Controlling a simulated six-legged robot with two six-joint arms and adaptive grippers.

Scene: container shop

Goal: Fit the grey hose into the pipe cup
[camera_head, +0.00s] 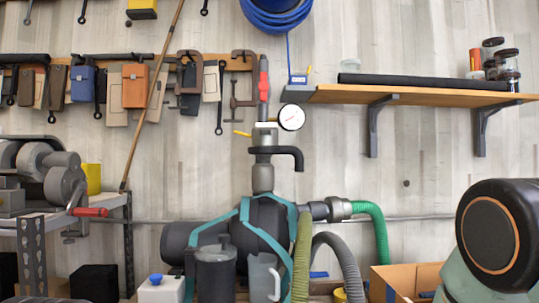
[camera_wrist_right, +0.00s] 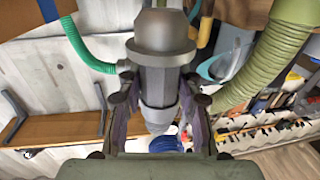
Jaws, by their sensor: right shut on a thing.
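In the head view the grey hose (camera_head: 335,245) arches down between a green hose and an olive hose, and its lower end is out of the frame. In the right wrist view, which looks upside down, my right gripper (camera_wrist_right: 155,112) is shut on a dark grey cylindrical piece (camera_wrist_right: 160,85), which looks like the end of the grey hose. A wider grey collar (camera_wrist_right: 160,40) sits above it in the picture. I cannot tell for sure whether this collar is the pipe cup, or whether the parts are joined. My right gripper is outside the head view. My left gripper shows in neither view.
The olive hose (camera_head: 301,255) and green hose (camera_head: 377,232) hang close on either side. A pump (camera_head: 262,225) with a teal frame stands behind. A jug (camera_head: 262,278) and canister (camera_head: 215,272) stand in front of it. A cardboard box (camera_head: 405,280) is at lower right. A shelf (camera_head: 415,95) is above.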

